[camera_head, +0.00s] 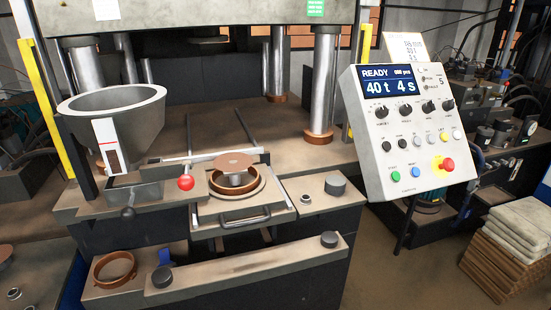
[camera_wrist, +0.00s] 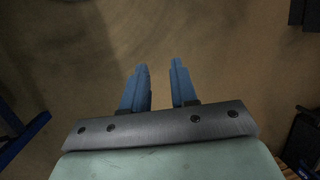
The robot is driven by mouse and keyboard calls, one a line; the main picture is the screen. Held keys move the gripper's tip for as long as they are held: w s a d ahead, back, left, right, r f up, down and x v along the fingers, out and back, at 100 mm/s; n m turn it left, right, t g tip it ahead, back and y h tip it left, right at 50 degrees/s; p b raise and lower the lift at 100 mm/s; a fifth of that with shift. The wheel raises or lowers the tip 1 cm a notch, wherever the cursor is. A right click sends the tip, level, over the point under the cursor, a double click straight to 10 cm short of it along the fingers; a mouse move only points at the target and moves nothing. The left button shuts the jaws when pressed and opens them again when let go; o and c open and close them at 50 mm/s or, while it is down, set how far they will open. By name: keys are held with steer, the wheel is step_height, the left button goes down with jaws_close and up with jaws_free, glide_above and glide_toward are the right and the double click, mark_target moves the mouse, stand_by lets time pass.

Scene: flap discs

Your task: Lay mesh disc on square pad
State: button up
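A thin round brown disc (camera_head: 235,161) sits raised on a metal hub in the ring-shaped mould (camera_head: 237,190) on the press. I cannot tell whether it is the mesh disc. The mould stands on a squarish sliding plate (camera_head: 210,211) with a front handle. No square pad can be told for certain. My gripper (camera_wrist: 159,65) shows only in the wrist view. Its two blue fingers are apart with nothing between them, above a bare brown floor-like surface.
A grey hopper (camera_head: 113,99) and a red-knobbed lever (camera_head: 186,183) stand left of the mould. A brown ring (camera_head: 115,269) lies at the lower left. A control panel (camera_head: 408,135) stands at right, with stacked sheets or bags (camera_head: 515,235) beyond. A bar (camera_head: 245,264) crosses the front.

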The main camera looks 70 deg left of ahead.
steer(key=w+a+r+t+y, duration=0.1)
steer(key=w+a+r, duration=0.2)
steer(key=a+r, duration=0.4)
steer(key=w+a+r+n+t+y, duration=0.1)
steer(key=w+a+r+y, duration=0.15)
steer(key=a+r, duration=0.4)
steer(key=w+a+r+y, duration=0.1)
steer(key=w+a+r, duration=0.35)
steer(key=a, duration=0.45)
steer(key=s+a+r+n+y, duration=0.1)
steer(key=s+a+r+y, duration=0.1)
steer(key=a+r, duration=0.9)
steer(key=s+a+r+y, duration=0.2)
steer(key=a+r, duration=0.6)
steer(key=r, duration=0.5)
steer(key=s+a+r+n+g+y, duration=0.1)
steer(key=s+a+r+n+g, duration=0.1)
steer(key=s+a+r, duration=0.8)
steer(key=s+a+r+n+g+y, duration=0.15)
steer(key=s+a+r, duration=0.35)
steer(key=r, duration=0.9)
steer(key=n+g+h, duration=0.7)
steer(key=g, duration=0.2)
glide_toward(247, 163)
steer(key=s, duration=0.1)
steer(key=shift+s+a+f+n, duration=0.25)
steer(key=shift+s+a+n, duration=0.15)
steer(key=shift+s, duration=0.2)
steer(key=shift+x, duration=2.25)
steer(key=shift+c, duration=0.2)
